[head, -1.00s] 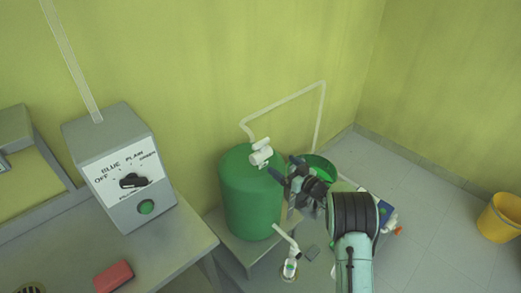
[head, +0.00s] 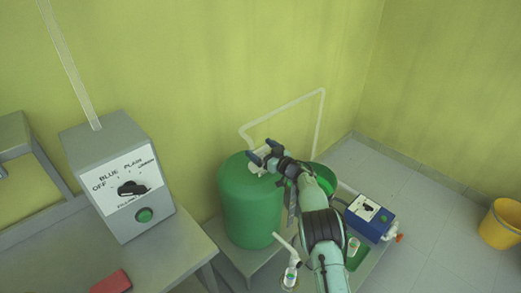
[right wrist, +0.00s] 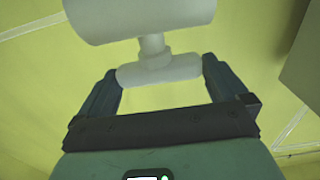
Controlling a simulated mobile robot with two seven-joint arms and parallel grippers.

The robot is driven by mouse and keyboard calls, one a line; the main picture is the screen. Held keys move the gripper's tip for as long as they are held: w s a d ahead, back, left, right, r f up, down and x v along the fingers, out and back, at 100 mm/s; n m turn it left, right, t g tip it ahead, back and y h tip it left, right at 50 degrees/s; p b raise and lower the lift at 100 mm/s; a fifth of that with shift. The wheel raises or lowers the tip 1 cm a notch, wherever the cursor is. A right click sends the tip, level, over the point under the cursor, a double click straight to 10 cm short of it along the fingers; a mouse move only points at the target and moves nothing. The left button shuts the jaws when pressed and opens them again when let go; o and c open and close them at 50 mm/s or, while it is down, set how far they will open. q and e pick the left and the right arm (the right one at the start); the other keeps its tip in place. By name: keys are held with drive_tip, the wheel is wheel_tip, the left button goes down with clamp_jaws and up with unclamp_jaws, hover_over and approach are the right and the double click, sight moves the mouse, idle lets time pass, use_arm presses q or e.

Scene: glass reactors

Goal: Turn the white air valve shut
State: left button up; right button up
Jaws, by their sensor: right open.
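The white air valve (head: 257,168) sits on top of the green tank (head: 250,208), where the white pipe comes down, and is partly hidden behind my right gripper. In the right wrist view the valve shows as a thick white body at the top with a short stem and a white crossbar handle (right wrist: 160,71) below it. My right gripper (head: 262,153) is at the valve. Its two dark fingers (right wrist: 160,88) are open, one on each side of the handle; I cannot tell whether they touch it. My left gripper is not in view.
A grey control box (head: 120,175) with a dial and green button stands on the left bench, near a red block (head: 111,281). A blue device (head: 370,217) and a green container (head: 325,178) are right of the tank. A yellow bucket (head: 502,223) stands far right.

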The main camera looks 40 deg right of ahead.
drive_tip(key=shift+w, duration=0.35)
drive_tip(key=c, duration=0.7)
drive_tip(key=shift+a, duration=0.1)
